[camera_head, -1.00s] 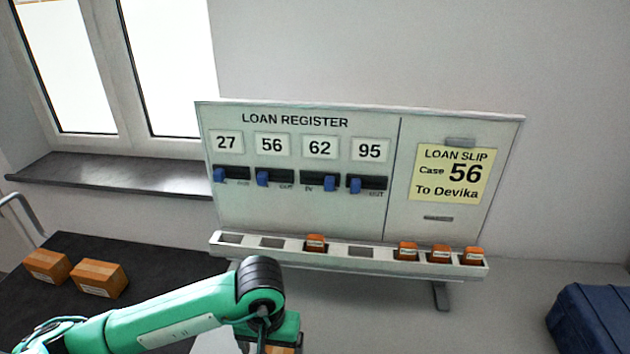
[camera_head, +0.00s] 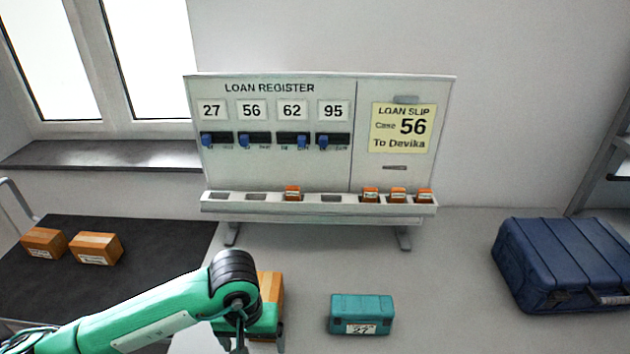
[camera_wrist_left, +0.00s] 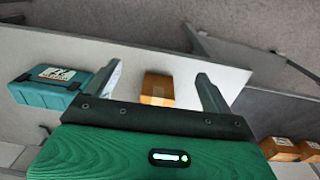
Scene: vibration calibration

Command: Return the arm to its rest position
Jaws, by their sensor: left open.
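My left arm (camera_head: 150,318) comes in from the lower left in the head view, bent at a black joint. My left gripper (camera_wrist_left: 160,78) is open in the left wrist view, its two fingers apart. An orange-brown box (camera_wrist_left: 157,88) shows between the fingers, apparently beyond them on the pale surface; no contact shows. In the head view this box (camera_head: 271,290) is partly hidden behind my arm. A teal case labelled 27 (camera_head: 361,314) stands to the right of it; it also shows in the left wrist view (camera_wrist_left: 45,88). My right gripper is not in view.
The loan register board (camera_head: 277,170) stands at the back with a yellow slip (camera_head: 403,128) reading Case 56, To Devika. A blue case (camera_head: 565,262) is at right. Two cardboard boxes (camera_head: 95,248) lie on the dark surface at left. Space between teal and blue cases is clear.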

